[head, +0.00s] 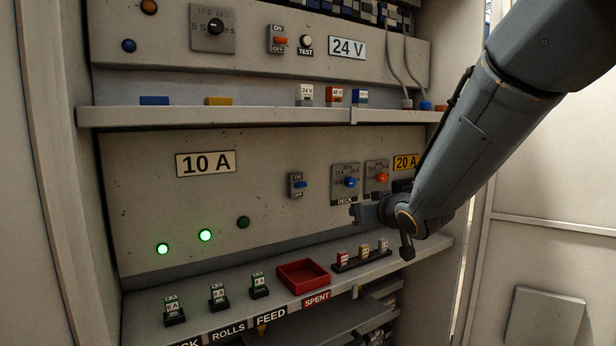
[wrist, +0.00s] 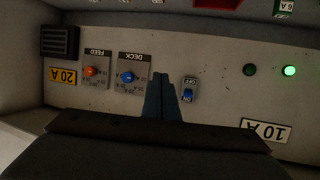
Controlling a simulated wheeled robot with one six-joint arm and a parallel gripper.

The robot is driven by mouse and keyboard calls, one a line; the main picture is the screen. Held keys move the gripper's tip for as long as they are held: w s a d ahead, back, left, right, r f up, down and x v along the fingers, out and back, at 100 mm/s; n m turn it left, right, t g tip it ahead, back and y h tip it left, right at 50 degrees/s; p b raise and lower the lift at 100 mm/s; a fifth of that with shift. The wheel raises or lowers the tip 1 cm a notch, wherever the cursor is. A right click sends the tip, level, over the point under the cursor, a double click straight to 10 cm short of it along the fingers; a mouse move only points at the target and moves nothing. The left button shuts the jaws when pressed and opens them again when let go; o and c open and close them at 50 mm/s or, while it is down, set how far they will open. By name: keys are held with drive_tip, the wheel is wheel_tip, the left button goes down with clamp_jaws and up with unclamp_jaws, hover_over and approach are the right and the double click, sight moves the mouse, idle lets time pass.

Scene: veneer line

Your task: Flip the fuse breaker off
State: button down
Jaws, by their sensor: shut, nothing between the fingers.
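A breaker with a blue lever (head: 299,185) sits on the 10 A panel, ON printed above and OFF below. It also shows upside down in the wrist view (wrist: 188,94); I cannot tell surely which way its lever is set. A second ON/OFF switch with an orange lever (head: 280,40) is on the 24 V panel above. My gripper (head: 358,213) is shut and empty, to the right of and a little below the blue breaker. In the wrist view its fingertips (wrist: 160,76) lie between the breaker and the DECK dial, apart from the lever.
The DECK dial (head: 350,182) and the orange FEED dial (wrist: 91,72) are close to my gripper. Two green lamps (head: 205,235) are lit and a third (head: 243,222) is dark. A lower shelf holds fuses (head: 218,297) and a red tray (head: 303,276). An upper shelf (head: 220,115) juts out above.

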drive_tip(key=w+a+r+n+t+y, duration=0.1)
drive_tip(key=a+r+n+y, duration=0.1)
drive_tip(key=a+r+y, duration=0.3)
wheel_tip(320, 180, up, 5)
drive_tip(key=shift+w+a+f+n+p, duration=0.1)
drive_tip(key=shift+w+a+n+p, duration=0.25)
drive_tip(key=shift+a, duration=0.65)
drive_tip(key=shift+s, duration=0.1)
drive_tip(key=p, duration=0.3)
hover_over(300, 186)
drive_tip(key=s+d, duration=0.3)
drive_tip(key=shift+w+a+f+p, duration=0.1)
drive_tip(key=shift+w+f, duration=0.1)
drive_tip(key=shift+f, duration=0.45)
drive_tip(key=shift+w+a+f+p, duration=0.15)
drive_tip(key=shift+w+f, duration=0.1)
drive_tip(key=shift+f, duration=0.45)
drive_tip(key=shift+w+a+f+p, duration=0.1)
drive_tip(key=shift+w+f, duration=0.1)
drive_tip(key=shift+f, duration=0.45)
drive_tip(key=shift+f+y+b, duration=0.15)
drive_tip(key=shift+y+b, duration=0.15)
drive_tip(key=shift+b, duration=0.1)
